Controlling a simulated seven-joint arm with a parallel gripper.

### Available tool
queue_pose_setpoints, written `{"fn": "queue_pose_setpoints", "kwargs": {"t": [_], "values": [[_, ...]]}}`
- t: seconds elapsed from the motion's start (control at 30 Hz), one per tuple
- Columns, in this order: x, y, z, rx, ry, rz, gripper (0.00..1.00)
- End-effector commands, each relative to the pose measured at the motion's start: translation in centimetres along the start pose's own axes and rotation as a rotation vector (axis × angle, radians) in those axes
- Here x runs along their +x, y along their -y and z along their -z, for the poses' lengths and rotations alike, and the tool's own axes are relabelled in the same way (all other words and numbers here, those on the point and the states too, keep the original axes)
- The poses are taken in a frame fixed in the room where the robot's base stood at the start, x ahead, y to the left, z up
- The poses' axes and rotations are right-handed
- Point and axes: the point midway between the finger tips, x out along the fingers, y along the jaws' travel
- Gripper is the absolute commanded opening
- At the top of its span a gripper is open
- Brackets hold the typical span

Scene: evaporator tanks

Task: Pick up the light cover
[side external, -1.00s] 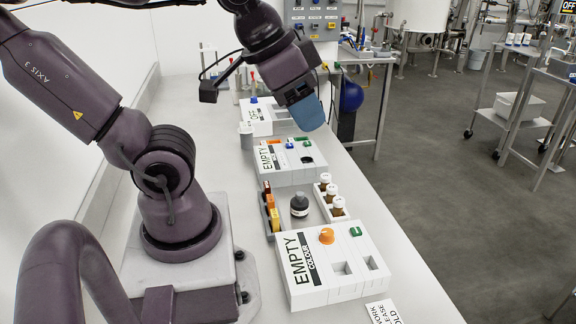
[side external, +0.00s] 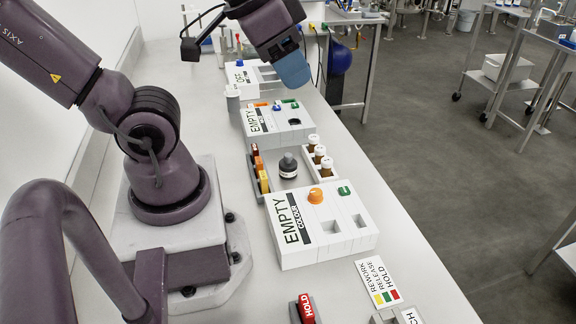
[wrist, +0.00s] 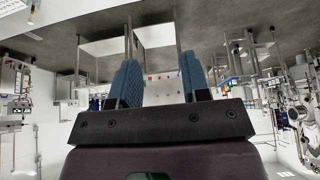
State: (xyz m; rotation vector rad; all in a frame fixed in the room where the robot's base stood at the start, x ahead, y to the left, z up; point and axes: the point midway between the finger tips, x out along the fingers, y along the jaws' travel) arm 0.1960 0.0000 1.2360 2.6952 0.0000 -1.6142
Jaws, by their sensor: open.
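My gripper (side external: 293,68) is open and raised above the far part of the bench in the side external view, with blue finger pads. In the wrist view my gripper (wrist: 158,80) shows both blue-padded fingers apart, with nothing between them. I cannot tell which thing is the light cover; nothing in either view is clearly marked as one. A white box labelled EMPTY COLOUR (side external: 350,238) has an orange knob (side external: 315,196), a green part and two square openings. A second white EMPTY box (side external: 262,128) with a round dark hole stands farther back, below my gripper.
Between the boxes stand a dark bottle (side external: 288,166), a rack of brown vials (side external: 320,160) and a rack of coloured pieces (side external: 260,172). A white OFF box (side external: 243,82) is behind. A rework/release/hold card (side external: 378,284) and a red HOLD block (side external: 306,308) lie in front.

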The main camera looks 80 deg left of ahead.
Motion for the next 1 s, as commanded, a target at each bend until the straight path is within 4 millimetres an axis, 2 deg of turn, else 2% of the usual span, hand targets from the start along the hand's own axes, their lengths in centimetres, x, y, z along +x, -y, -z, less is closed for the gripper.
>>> {"fn": "queue_pose_setpoints", "kwargs": {"t": [0.17, 0.23, 0.27, 0.5, 0.6, 0.67, 0.77, 1.0], "values": [[0.0, 0.0, 0.0, 0.0, 0.0, 0.0, 0.43], [0.0, 0.0, 0.0, 0.0, 0.0, 0.0, 0.56], [0.0, 0.0, 0.0, 0.0, 0.0, 0.0, 0.59], [0.0, 0.0, 0.0, -0.001, 0.0, 0.001, 0.59], [0.6, 0.2, -0.1, -0.01, 0.032, 0.005, 0.59], [1.6, 0.5, -0.4, -0.024, 0.079, 0.007, 0.59], [4.0, 1.2, -1.2, -0.071, 0.201, 0.002, 0.59], [12.0, 3.3, -3.0, -0.327, 0.401, -0.007, 0.59]]}}
